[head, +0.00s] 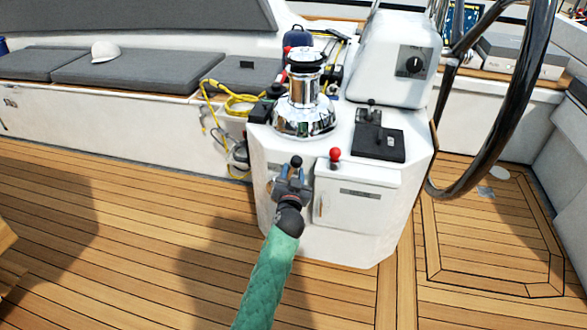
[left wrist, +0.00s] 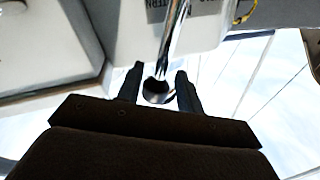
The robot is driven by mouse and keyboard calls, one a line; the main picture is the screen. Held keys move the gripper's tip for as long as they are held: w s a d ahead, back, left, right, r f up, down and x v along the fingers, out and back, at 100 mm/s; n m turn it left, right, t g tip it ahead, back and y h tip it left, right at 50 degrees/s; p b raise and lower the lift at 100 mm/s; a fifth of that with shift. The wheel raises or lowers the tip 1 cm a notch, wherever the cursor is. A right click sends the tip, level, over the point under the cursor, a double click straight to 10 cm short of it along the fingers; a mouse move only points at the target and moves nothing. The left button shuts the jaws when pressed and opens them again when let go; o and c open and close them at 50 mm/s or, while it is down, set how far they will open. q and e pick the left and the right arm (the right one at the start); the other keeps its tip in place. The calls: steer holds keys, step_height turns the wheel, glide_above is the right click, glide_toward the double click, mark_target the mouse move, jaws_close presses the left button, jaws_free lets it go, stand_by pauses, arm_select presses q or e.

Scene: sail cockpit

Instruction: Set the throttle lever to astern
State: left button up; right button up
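The throttle lever with its dark knob (head: 296,161) is on the near left face of the white console. In the left wrist view its chrome rod (left wrist: 176,40) runs down to a round knob (left wrist: 157,92). Part of a label ending in "TERN" (left wrist: 166,8) shows beside the rod. My left gripper (head: 292,175), on a green-sleeved arm, is at the knob. In the left wrist view its fingers (left wrist: 158,88) are open, one on each side of the knob, with visible gaps. My right gripper is in neither view.
A red-knobbed lever (head: 335,154) stands just right, above a white locker door (head: 352,205). A chrome winch (head: 304,105) and a black control panel (head: 377,140) are on the console top. The steering wheel (head: 510,110) is at right.

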arm_select(q)
steer(key=s, duration=0.3)
steer(key=shift+s+a+f, duration=0.1)
steer(key=shift+s+a, duration=0.1)
steer(key=shift+s, duration=0.15)
steer(key=shift+s+a, duration=0.1)
steer(key=shift+s, duration=0.65)
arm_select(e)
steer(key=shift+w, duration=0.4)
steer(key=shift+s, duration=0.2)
